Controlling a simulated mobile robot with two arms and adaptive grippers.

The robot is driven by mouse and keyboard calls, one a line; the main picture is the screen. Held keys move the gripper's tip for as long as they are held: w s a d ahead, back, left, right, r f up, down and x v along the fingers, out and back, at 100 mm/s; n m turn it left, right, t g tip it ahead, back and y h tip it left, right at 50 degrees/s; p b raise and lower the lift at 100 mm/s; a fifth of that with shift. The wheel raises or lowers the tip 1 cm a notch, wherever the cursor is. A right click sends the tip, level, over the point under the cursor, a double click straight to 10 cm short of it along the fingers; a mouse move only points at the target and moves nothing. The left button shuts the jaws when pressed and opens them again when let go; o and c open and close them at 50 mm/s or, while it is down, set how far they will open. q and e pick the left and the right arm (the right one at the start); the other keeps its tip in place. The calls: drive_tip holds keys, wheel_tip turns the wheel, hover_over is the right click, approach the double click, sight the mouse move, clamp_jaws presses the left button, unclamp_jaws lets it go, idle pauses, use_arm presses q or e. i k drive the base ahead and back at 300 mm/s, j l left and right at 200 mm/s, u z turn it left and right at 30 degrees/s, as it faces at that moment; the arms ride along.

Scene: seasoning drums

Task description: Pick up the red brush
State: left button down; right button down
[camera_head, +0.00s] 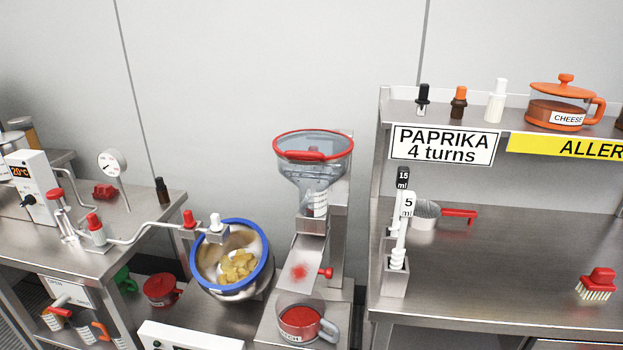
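A red brush (600,279) with pale bristles stands bristles down on the steel table at the right, close to the right edge of the picture. Its red back and grip face up, and nothing touches it. Neither of my grippers shows in the head view.
A measuring cup with a red handle (459,215) lies farther back on the right table (500,265). A holder with white measuring spoons (397,262) stands at that table's left edge. A shelf above carries bottles and an orange-lidded cheese jar (560,105). Table around the brush is clear.

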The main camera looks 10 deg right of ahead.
sight(601, 282)
drive_tip(key=z, duration=1.95)
